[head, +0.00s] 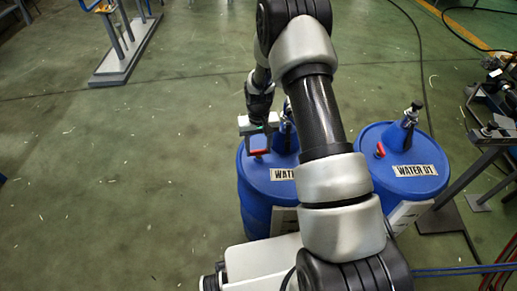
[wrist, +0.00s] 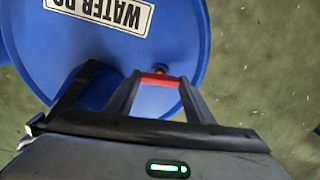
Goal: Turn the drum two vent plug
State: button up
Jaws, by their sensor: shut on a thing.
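The left blue drum (head: 252,192) has a white label that reads "WATE" before my arm hides the rest. Its red vent plug (head: 259,152) is on the left side of the drum top. My gripper (head: 257,146) points down over this drum, shut on the red plug.
A second blue drum (head: 372,141), labelled "WATER 01", stands to the right with its own red plug (head: 380,150) and a dark top fitting (head: 410,115). A metal stand (head: 490,135) is at the right edge.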

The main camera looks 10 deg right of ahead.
aim_at(259, 150)
jog(key=shift+n, duration=1.9)
jog(key=o, duration=1.1)
jog(key=shift+c, duration=0.2)
jog(key=shift+r, duration=0.1)
notch_tip(259, 150, up, 17)
jog(key=p, duration=0.3)
jog(key=shift+r, duration=0.15)
